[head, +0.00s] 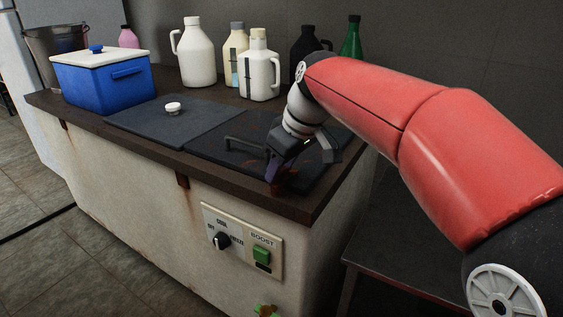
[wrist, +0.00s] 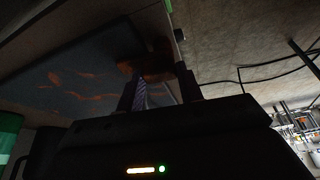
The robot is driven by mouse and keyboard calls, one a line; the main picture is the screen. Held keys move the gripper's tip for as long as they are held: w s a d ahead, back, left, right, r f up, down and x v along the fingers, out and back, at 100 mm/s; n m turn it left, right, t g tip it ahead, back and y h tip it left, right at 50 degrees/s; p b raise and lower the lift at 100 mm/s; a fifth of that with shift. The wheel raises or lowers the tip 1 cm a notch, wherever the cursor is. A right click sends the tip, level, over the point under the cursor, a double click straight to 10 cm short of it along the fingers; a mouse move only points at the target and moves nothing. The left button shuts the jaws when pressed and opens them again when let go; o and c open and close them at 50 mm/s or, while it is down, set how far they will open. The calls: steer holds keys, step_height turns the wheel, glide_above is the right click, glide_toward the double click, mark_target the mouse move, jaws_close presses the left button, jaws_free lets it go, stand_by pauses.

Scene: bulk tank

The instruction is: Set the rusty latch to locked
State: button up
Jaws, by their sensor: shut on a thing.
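The rusty latch shows in the wrist view as a dark rust-brown piece (wrist: 160,58) at the tips of my fingers. In the head view it is mostly hidden by my gripper at the front edge of the counter. My gripper (head: 273,175) reaches down over that edge, beside the dark rust-stained lid (head: 225,149). It also shows in the wrist view (wrist: 158,85), its fingers shut on the latch. The wrist view is dark, and I cannot tell which setting the latch is at.
A control panel (head: 242,239) with a black knob and a green switch is on the front below. A blue cooler (head: 103,88) stands at the left. Several jugs and bottles line the back. A dark bench (head: 400,262) stands at the right.

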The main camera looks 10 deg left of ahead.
steer(key=shift+n, duration=0.6)
steer(key=o, duration=1)
steer(key=v, duration=0.4)
steer(key=p+v, duration=0.1)
steer(key=v, duration=0.2)
steer(key=shift+w+d+r, duration=0.15)
steer(key=shift+r, duration=0.25)
steer(key=shift+d+g, duration=0.1)
steer(key=shift+g, duration=0.2)
steer(key=s+d+f+m+t+h, duration=0.1)
steer(key=s+d+f+m, duration=0.3)
steer(key=s+d+f, duration=0.1)
steer(key=s+d+f+m+t+h, duration=0.1)
steer(key=s+d+f+m, duration=0.3)
steer(key=s+d+f, duration=0.2)
steer(key=s+d+f+m+t+h, duration=0.1)
steer(key=s+d+f+m+h, duration=0.1)
steer(key=s+d+f+m, duration=0.3)
steer(key=shift+s+d+f+t, duration=0.1)
steer(key=shift+s+d+t, duration=0.1)
steer(key=shift+s+d, duration=0.9)
steer(key=shift+s+d+f+t, duration=0.1)
steer(key=shift+s+d+t, duration=0.1)
steer(key=shift+s+d, duration=0.85)
